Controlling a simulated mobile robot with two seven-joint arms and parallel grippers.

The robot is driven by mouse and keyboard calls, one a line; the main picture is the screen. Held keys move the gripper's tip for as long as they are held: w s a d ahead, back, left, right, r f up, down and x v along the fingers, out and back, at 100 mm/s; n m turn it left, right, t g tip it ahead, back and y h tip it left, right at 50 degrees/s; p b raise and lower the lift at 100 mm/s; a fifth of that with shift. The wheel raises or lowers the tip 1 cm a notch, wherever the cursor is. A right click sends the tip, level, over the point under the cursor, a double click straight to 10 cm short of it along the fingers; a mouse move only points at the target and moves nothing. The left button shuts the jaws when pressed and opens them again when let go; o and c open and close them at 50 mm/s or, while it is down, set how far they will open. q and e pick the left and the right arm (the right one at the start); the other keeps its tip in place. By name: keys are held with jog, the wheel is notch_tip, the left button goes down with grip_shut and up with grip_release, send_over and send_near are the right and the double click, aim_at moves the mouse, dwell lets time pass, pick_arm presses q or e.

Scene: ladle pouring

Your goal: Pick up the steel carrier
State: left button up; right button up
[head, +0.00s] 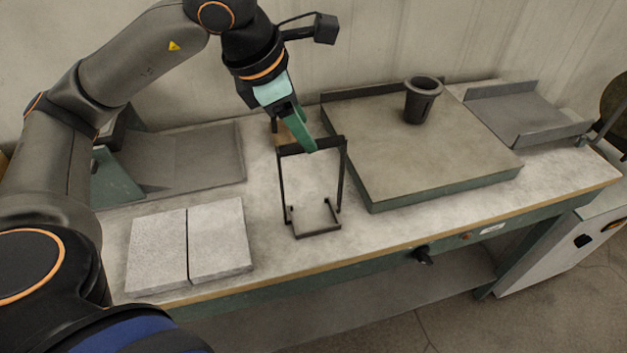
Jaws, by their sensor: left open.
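The steel carrier (342,180) is a dark upright frame with a top bar and a low base. It stands on the workbench in the middle of the head view, left of the raised plate. My left gripper (300,132) comes down from above at the carrier's top bar. Its green fingers are open and overlap the bar in the picture; I cannot tell whether they touch it. The far finger is partly hidden. My right gripper is not in view.
A raised green-edged plate (430,165) with a dark cup (422,100) on it stands close right of the carrier. Two grey slabs (220,238) lie front left. Grey trays stand at the back left (205,160) and far right (520,112). The bench's front edge (370,254) is near.

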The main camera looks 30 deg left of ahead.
pick_arm(q)
jog(key=x, duration=0.5)
jog(key=shift+f, duration=0.35)
jog(key=shift+f+b, duration=0.25)
jog(key=shift+b, duration=0.1)
dwell(0.5)
grip_shut()
dwell(0.3)
dwell(1.0)
